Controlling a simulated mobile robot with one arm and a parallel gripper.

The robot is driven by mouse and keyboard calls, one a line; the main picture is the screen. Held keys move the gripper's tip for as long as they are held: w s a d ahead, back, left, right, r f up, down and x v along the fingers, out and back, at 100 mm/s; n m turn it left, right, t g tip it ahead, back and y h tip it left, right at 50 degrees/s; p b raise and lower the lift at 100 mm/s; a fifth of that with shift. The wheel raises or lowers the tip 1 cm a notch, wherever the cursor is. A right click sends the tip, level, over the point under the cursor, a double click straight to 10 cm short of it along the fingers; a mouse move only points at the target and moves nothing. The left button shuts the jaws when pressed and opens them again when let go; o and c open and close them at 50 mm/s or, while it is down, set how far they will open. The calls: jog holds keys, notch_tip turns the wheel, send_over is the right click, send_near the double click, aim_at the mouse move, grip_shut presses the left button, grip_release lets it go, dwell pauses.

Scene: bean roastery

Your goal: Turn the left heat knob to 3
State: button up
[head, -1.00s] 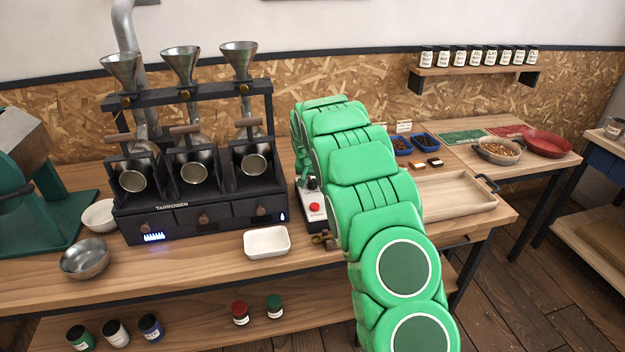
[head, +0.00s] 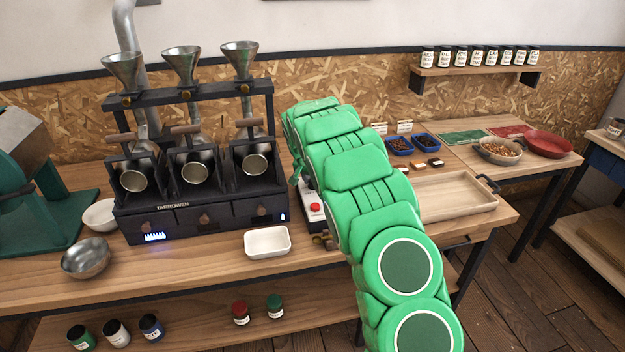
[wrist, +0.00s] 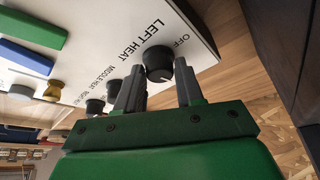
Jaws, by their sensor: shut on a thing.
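The left heat knob (wrist: 158,62) is a black round knob on a white panel, beside the printed words LEFT HEAT and OFF in the wrist view. A pale pointer line shows on it, but I cannot read its setting. My gripper (wrist: 160,84) has one dark finger on each side of this knob and is shut on it. In the head view my green arm hides the gripper's fingers and the knobs. Part of the white control box (head: 315,208) with a red button shows left of the arm.
The middle heat knob (wrist: 95,107) and another black knob stand beside the left one, with blue and green bars farther along the panel. The black roaster (head: 195,222) stands left of the control box. A white dish (head: 267,243) sits in front of it.

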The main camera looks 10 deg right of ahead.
jog(key=o, duration=1)
jog(key=shift+r, duration=0.15)
jog(key=v, duration=0.7)
jog(key=shift+r, duration=0.25)
jog(key=shift+o, duration=0.3)
jog(key=shift+s+a, duration=0.1)
